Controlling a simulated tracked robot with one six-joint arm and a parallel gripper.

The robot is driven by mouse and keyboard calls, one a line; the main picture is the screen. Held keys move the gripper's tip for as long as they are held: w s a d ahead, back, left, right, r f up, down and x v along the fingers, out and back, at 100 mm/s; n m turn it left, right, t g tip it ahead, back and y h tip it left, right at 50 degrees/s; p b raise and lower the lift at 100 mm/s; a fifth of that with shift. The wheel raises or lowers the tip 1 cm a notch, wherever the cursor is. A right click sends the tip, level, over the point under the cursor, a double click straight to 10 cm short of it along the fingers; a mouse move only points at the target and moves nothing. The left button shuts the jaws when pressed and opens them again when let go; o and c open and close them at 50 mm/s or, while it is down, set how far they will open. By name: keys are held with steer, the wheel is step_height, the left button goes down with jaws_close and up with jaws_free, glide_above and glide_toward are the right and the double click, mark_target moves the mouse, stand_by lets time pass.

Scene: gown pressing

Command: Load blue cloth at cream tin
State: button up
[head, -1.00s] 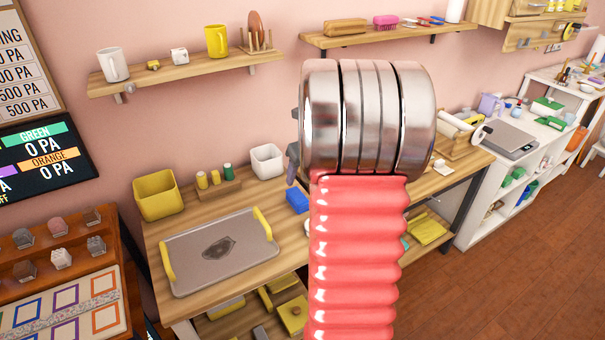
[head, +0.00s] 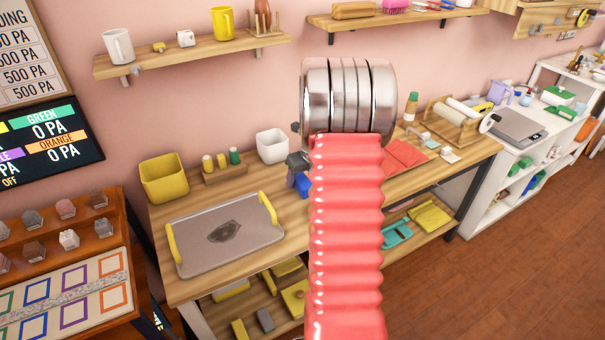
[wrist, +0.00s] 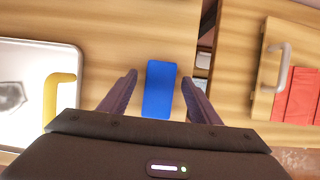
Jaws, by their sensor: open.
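The blue cloth (wrist: 159,90) is a small folded rectangle on the wooden table. In the wrist view it lies between the two fingers of my gripper (wrist: 159,78), which is open and empty, with wood showing on both sides of the cloth. In the head view the cloth (head: 302,185) is partly hidden by my gripper and arm. My gripper (head: 297,165) shows there only as a dark part beside the arm, above the cloth. A pale, open-topped square container (head: 271,146), which looks like the cream tin, stands behind and left of the cloth.
A grey tray (head: 222,258) with yellow handles lies left of the cloth. A yellow bin (head: 164,180) and a small rack of spools (head: 225,174) stand behind it. Red cloths (head: 405,156) and a roll holder (head: 455,124) are at the right. My arm hides the table's middle.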

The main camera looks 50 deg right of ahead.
steer(key=shift+w+f, duration=0.25)
steer(key=shift+f, duration=0.25)
steer(key=shift+c, duration=0.4)
steer(key=c, duration=1)
steer(key=o, duration=0.7)
steer(key=shift+r, duration=0.2)
steer(key=shift+r, duration=0.35)
